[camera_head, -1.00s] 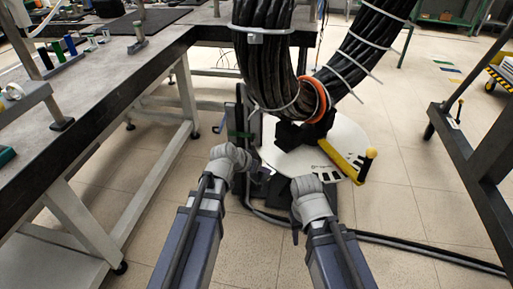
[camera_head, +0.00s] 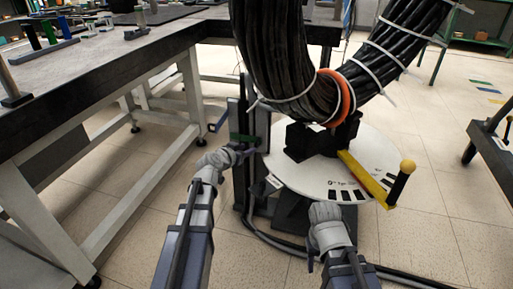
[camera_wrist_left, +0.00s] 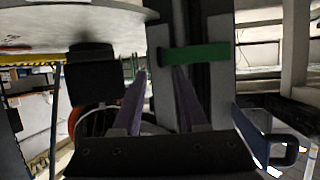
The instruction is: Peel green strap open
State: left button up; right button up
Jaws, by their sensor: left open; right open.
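The green strap (camera_head: 243,138) runs across a dark upright post (camera_head: 238,180) beside the round white plate. My left gripper (camera_head: 246,151) is just below the strap. In the left wrist view its two fingers (camera_wrist_left: 158,85) are apart and point toward the post, with the strap above and right of their tips and nothing seen between them. My right gripper (camera_head: 322,240) is low in front of the white plate, away from the strap; its fingers are mostly hidden.
A thick black cable bundle (camera_head: 275,50) with white ties and an orange band (camera_head: 345,97) hangs above the white plate (camera_head: 300,178). A yellow bar with a knobbed handle (camera_head: 400,183) crosses the plate's right side. A workbench (camera_head: 95,80) stands left.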

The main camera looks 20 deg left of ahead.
aim_at(257, 145)
pick_arm(q)
jog(key=b+x, duration=0.3)
jog(key=x, duration=0.4)
jog(key=shift+w+f, duration=0.15)
jog(key=shift+w, duration=0.2)
jog(key=shift+d, duration=0.15)
grip_shut()
dwell(1.0)
